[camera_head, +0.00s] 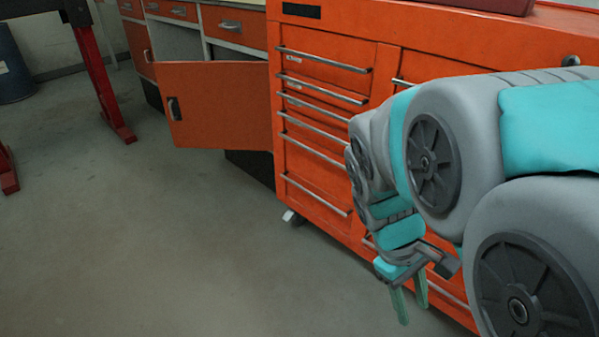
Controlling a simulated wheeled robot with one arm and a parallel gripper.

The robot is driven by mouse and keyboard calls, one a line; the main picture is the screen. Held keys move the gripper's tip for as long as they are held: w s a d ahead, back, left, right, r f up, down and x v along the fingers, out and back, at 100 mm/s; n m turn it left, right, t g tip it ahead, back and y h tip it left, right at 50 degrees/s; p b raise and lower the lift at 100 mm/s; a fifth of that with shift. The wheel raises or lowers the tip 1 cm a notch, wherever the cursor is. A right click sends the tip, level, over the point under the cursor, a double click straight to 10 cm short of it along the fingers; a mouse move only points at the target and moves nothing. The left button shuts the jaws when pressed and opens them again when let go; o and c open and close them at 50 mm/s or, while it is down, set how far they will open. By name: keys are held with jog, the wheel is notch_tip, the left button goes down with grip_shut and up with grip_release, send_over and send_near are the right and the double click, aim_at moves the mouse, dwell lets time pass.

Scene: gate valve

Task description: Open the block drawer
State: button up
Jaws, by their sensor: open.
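An orange tool cabinet (304,168) on casters fills the middle and right. Its left column has several shut drawers with long silver bar handles, such as the top left drawer (325,59) and the bottom left drawer (315,196). Its right column is mostly hidden behind my arm. I cannot tell which drawer is the block drawer; no blocks show. My gripper (412,302) points down in front of the cabinet's lower right part. Its two green fingers are apart with nothing between them. It appears clear of the handles.
An orange workbench behind has drawers (234,27) and an open cupboard door (218,106) swung out beside the cabinet. A red stand leg (101,75) and a blue barrel (12,66) are at far left. The grey floor (150,240) in front is clear.

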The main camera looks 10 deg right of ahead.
jog(key=w+d+f+n+h+b, duration=0.1)
jog(key=w+d+n+h, duration=0.3)
jog(key=w, duration=0.3)
jog(key=w+d+f+n+h+b, duration=0.1)
jog(key=w+d+n+h, duration=0.15)
jog(key=w+n, duration=0.4)
jog(key=w+f+n+t+h+b, duration=0.1)
jog(key=w+f+n+t+h, duration=0.2)
jog(key=w+n, duration=0.85)
jog(key=n+t+b, duration=0.1)
jog(key=n+t, duration=1.1)
jog(key=n, duration=0.5)
send_near(310, 194)
jog(key=shift+h, duration=0.45)
jog(key=shift+f+x, duration=0.15)
jog(key=shift+x, duration=2.05)
jog(key=shift+f+x, duration=0.2)
jog(key=shift+x, duration=2)
jog(key=shift+w, duration=0.1)
grip_shut()
